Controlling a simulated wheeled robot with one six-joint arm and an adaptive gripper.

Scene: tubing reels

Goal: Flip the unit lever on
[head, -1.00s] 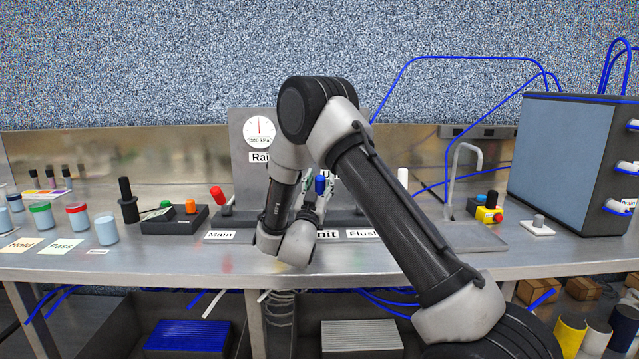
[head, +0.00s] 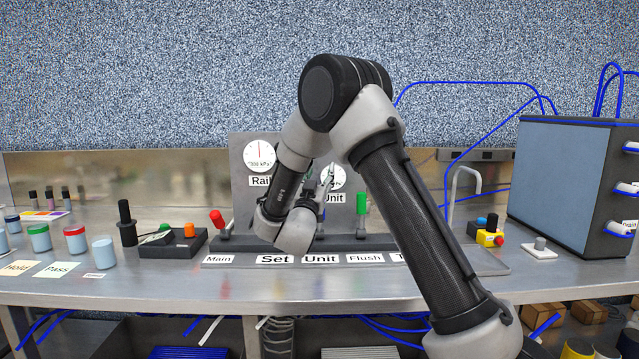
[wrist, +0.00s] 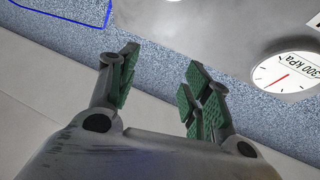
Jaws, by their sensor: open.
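The Unit label (head: 321,259) sits on the front of the panel, between the Set label (head: 275,259) and the Flush label (head: 364,258). The lever above the Unit label is hidden behind my wrist and gripper in the head view. My gripper (head: 324,184) is in front of the panel, fingers upward, close to the Unit gauge (head: 333,172) in the picture. In the wrist view my gripper (wrist: 160,88) is open, with green pads apart and nothing between them. No lever shows in the wrist view.
A red lever (head: 217,219) stands left, above the Main label (head: 219,259). A green lever (head: 362,203) stands upright right of my gripper. A control box with an orange button (head: 189,230) is left; a large blue-grey unit (head: 566,178) is right. A 300 kPa gauge (wrist: 288,74) shows in the wrist view.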

